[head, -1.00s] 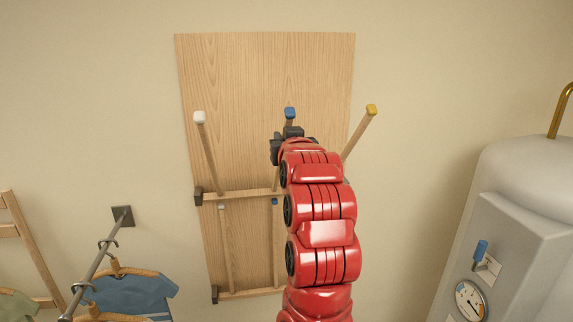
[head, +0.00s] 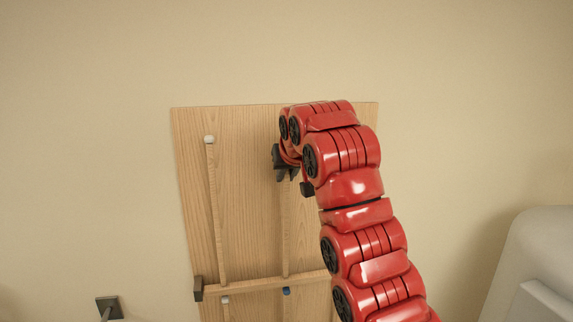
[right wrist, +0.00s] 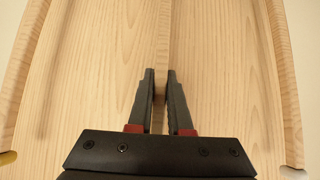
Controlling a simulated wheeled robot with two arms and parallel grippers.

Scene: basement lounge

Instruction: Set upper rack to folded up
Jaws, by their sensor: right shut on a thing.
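The upper rack is a set of wooden rods hinged on a crossbar (head: 255,285) on a wooden wall board (head: 245,190). Its left rod (head: 215,215) has a white tip and stands nearly upright, close along the board. I cannot tell whether it touches the board. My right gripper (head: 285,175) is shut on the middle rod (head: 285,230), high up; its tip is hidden. The right wrist view shows the fingers (right wrist: 160,88) on both sides of this middle rod (right wrist: 163,45). The right rod (right wrist: 284,80) shows there, but my arm hides it in the head view. My left gripper is out of view.
Just below the crossbar are the lower rack's white tip (head: 225,299) and blue tip (head: 287,291). A dark wall bracket (head: 108,307) is at lower left, a grey tank (head: 540,255) at lower right. The wall above the board is clear.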

